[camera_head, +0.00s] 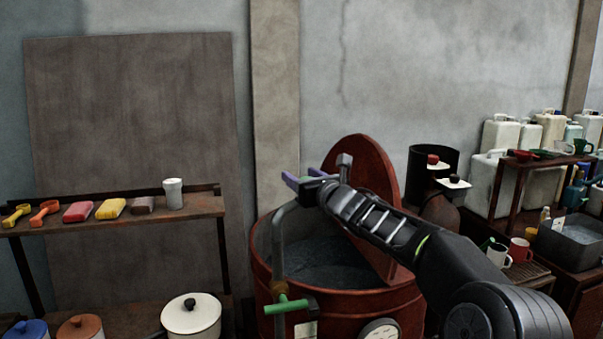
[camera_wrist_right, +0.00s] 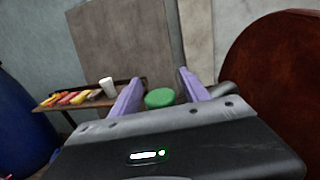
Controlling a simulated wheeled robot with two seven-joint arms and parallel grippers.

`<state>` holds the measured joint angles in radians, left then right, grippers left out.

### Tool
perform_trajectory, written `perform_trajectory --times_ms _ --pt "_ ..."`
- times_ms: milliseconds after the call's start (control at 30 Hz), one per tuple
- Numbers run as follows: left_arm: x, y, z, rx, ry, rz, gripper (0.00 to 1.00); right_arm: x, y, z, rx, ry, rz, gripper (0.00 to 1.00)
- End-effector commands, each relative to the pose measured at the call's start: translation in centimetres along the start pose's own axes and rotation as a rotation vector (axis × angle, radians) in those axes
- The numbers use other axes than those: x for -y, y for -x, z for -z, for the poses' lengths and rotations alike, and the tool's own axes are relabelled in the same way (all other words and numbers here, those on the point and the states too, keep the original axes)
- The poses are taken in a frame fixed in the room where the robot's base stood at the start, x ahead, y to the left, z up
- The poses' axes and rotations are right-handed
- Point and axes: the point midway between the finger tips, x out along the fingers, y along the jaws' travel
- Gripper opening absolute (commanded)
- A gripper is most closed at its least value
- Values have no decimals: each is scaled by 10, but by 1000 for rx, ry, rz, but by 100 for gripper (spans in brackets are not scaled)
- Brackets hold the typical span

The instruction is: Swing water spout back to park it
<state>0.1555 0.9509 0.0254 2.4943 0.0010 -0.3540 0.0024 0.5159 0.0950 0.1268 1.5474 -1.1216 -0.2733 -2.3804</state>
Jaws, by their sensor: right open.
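The water spout (camera_head: 278,240) is a grey pipe that rises at the front left of the red vat (camera_head: 340,305) and bends over toward its opening. A green lever (camera_head: 286,306) sits on a brass fitting at its base. My right gripper (camera_head: 304,177) is open above the vat, at the top of the spout, and covers part of it. In the right wrist view a round green knob (camera_wrist_right: 160,97) lies between the spread purple fingers (camera_wrist_right: 158,82); I cannot tell whether they touch it. My left gripper is not in view.
The vat's raised red lid (camera_head: 362,160) stands close beside my right arm. A shelf (camera_head: 200,210) with scoops, brushes and a white cup (camera_head: 173,193) is at left. A white pot (camera_head: 192,316) sits below. Jugs and mugs crowd the right. Dark liquid fills the vat.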

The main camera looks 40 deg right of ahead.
Motion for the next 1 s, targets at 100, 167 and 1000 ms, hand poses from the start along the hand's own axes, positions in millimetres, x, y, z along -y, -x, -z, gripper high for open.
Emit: perform_trajectory --times_ms 100,167,1000 --pt "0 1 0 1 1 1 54 0 -3 0 0 0 1 54" --pt "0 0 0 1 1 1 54 0 -3 0 1 0 1 54" --pt "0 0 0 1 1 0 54 0 -3 0 1 0 0 0"
